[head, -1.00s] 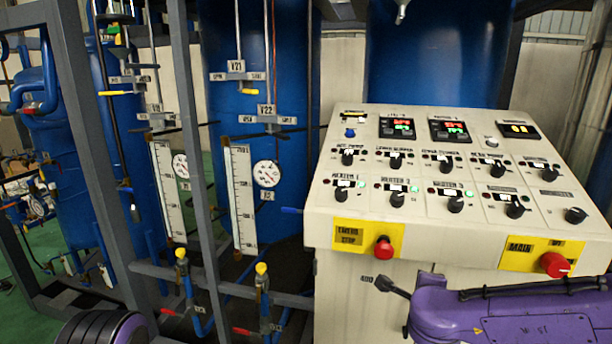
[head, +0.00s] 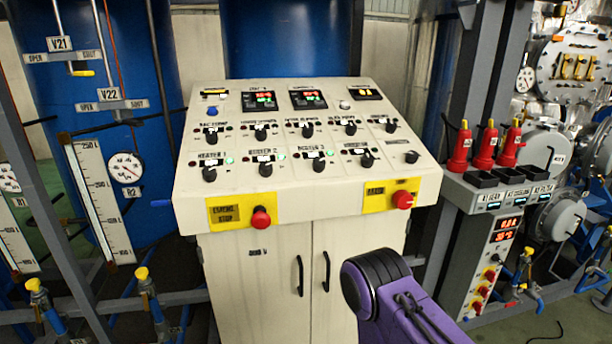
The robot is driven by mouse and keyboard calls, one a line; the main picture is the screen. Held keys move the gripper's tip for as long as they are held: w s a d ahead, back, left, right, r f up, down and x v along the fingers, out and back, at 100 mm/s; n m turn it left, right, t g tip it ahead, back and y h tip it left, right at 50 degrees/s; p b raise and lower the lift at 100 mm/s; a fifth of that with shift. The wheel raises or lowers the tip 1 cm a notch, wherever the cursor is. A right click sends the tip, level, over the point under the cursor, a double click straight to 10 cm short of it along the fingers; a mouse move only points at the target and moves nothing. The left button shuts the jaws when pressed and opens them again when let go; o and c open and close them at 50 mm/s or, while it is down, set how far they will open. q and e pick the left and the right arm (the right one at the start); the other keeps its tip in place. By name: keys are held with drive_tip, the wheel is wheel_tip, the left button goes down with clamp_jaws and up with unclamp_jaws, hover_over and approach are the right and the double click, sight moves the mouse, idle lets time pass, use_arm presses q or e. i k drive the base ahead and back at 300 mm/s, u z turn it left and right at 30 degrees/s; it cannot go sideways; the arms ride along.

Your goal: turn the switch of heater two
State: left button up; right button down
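The heater two switch (head: 266,170) is a black knob in the lower row of the sloped cream control panel (head: 420,175). Its label reads as heater 2, and a small green light shows beside it. The heater one switch (head: 209,174) is to its left and the heater three switch (head: 318,165) to its right. The exact angle of the knob's pointer is too small to tell. Neither gripper is in view. A purple link of my arm with a black joint shows at the bottom right, in front of the cabinet and apart from the switches.
A red emergency stop button (head: 260,218) and a red main knob (head: 402,200) sit on the panel's front edge, below the switches. Pipes and gauges stand at left. A grey unit (head: 495,260) with red-topped items stands at right.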

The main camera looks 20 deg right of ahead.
sight(484, 292)
drive_tip(key=z, duration=3.35)
drive_tip(key=i, duration=2.25)
drive_tip(key=u, duration=1.3)
